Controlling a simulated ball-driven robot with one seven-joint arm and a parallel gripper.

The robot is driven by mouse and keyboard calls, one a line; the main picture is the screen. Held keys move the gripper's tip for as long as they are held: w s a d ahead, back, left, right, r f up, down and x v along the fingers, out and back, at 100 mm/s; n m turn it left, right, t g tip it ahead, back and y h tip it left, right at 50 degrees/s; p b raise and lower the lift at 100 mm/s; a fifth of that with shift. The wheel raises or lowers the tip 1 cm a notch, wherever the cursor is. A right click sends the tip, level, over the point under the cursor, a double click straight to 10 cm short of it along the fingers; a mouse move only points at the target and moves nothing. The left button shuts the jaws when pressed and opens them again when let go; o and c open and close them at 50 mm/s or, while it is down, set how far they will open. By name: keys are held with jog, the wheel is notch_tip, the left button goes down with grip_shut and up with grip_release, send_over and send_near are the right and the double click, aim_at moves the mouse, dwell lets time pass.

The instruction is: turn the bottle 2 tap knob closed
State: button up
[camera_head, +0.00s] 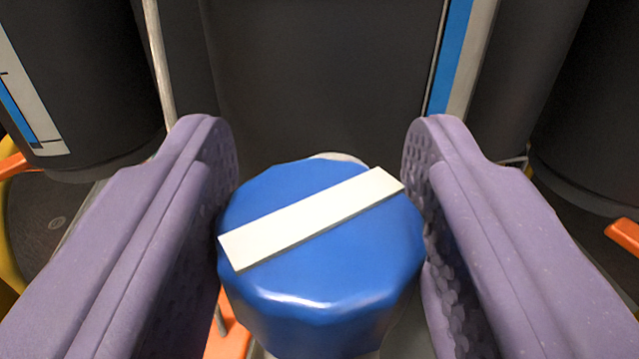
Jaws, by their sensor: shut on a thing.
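A blue tap knob (325,285) with a raised white bar (310,219) across its top fills the lower middle of the view. The bar runs slantwise, from lower left to upper right. My gripper (318,180) has two purple fingers with bumpy inner pads, one on each side of the knob. It is shut on the knob. The knob's lower part and the tap under it are mostly hidden. I cannot read a number that tells which bottle it belongs to.
A dark bottle (325,75) with a blue and white stripe stands right behind the knob. More dark bottles stand at the left (85,90) and right (600,130). A thin pale rod (160,60) runs down at the upper left. Orange parts (626,234) show at both sides.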

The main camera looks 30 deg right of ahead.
aim_at(232, 282)
jog(key=m+g+h+p, duration=0.1)
jog(key=m+h, duration=0.1)
jog(key=m+g+h+p, duration=0.1)
jog(key=g+h, duration=0.1)
jog(key=shift+w+a+r+m+h, duration=0.1)
jog(key=shift+r+m+h, duration=0.1)
jog(key=shift+m+h, duration=0.2)
jog(key=m+g+h, duration=0.1)
jog(key=g, duration=0.1)
jog(key=m+g+h, duration=0.1)
jog(key=m+g, duration=0.1)
jog(key=shift+f+g+h+p, duration=0.1)
jog(key=shift+g+h+p, duration=0.2)
jog(key=shift+h, duration=0.1)
jog(key=shift+m+g+h, duration=0.3)
jog(key=shift+m+g, duration=0.2)
jog(key=shift+g, duration=0.3)
jog(key=o, duration=1)
jog(key=shift+c, duration=0.2)
jog(key=p+v, duration=0.1)
jog(key=v, duration=0.6)
jog(key=shift+s+a+f+p, duration=0.1)
jog(key=shift+s+a+p, duration=0.15)
jog(key=shift+p, duration=0.1)
jog(key=shift+w, duration=0.1)
